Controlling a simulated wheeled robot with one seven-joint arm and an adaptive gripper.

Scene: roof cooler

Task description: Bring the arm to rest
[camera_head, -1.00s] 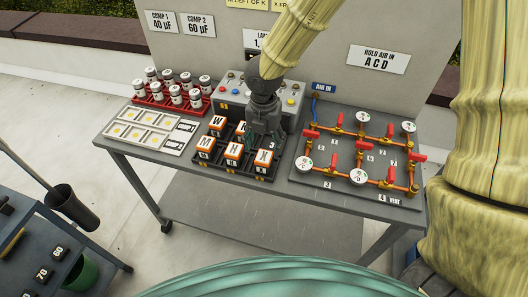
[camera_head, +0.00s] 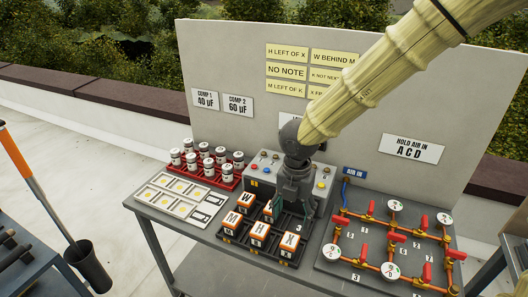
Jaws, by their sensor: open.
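My gripper (camera_head: 290,212) points down over the back right part of a dark rack (camera_head: 308,226) on the grey bench. Its jaws are open, and I see nothing between them. Orange blocks with white lettered tops stand in the rack: W (camera_head: 245,200) at the back left, M (camera_head: 231,219), H (camera_head: 259,230) and X (camera_head: 290,241) along the front. One more block (camera_head: 268,211) is partly hidden by the gripper. My arm comes in from the upper right. I cannot tell whether the fingers touch anything.
A control box (camera_head: 262,172) with coloured buttons is right behind the gripper. A pipe board (camera_head: 345,262) with red valves is close on the right. A red rack of jars (camera_head: 204,176) and a pale card tray (camera_head: 172,203) stand left. A signboard (camera_head: 215,55) rises behind.

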